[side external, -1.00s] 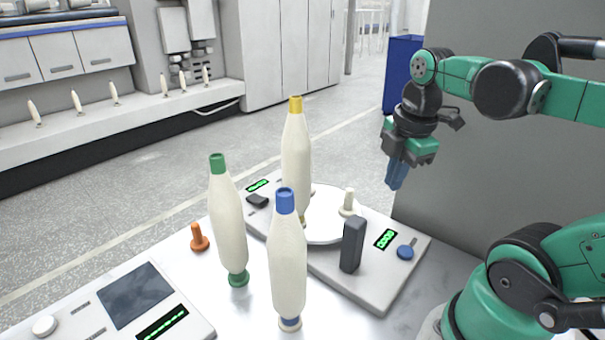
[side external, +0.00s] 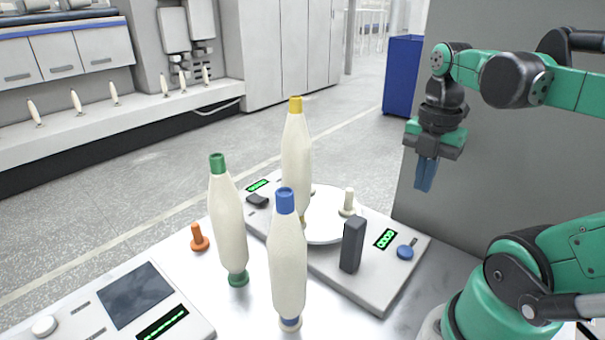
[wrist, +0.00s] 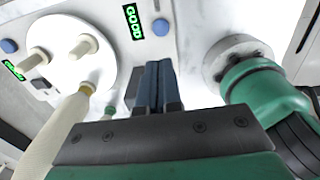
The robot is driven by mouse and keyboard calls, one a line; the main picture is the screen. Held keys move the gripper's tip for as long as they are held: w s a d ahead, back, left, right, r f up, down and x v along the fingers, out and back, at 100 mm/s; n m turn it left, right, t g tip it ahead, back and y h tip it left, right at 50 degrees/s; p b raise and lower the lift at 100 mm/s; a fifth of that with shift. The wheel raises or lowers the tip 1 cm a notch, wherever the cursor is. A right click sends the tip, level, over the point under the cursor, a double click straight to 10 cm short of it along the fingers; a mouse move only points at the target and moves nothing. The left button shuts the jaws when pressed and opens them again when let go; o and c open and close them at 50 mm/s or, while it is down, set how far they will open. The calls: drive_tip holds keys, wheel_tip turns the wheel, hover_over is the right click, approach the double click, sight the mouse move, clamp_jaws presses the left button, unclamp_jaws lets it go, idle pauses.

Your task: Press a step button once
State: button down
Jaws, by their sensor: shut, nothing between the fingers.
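A round blue button (side external: 405,252) sits on the right end of the pale machine plate (side external: 376,292), beside a lit green display (side external: 385,239). In the wrist view the blue button (wrist: 161,27) shows near the top, next to the display (wrist: 132,20). Another blue button (wrist: 8,46) shows at the wrist view's left edge. My gripper (side external: 424,188) points down with blue fingers together and nothing between them, well above the plate and up and right of the first button in the side view. The wrist view shows the shut fingers (wrist: 158,85) apart from any button.
The plate carries a white disc (side external: 335,232) with pegs and a dark upright block (side external: 352,246). Tall bobbins with yellow (side external: 296,150), green (side external: 229,225) and blue (side external: 288,260) tops stand to the left. An orange peg (side external: 199,240) and a control panel (side external: 175,325) are further left.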

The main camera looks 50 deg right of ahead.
sight(405, 249)
wheel_tip(405, 249, down, 13)
drive_tip(key=shift+r, duration=0.2)
idle(0.5)
drive_tip(key=shift+f, duration=0.1)
drive_tip(key=shift+f, duration=0.8)
drive_tip(key=shift+r, duration=4.15)
drive_tip(key=shift+w, duration=0.15)
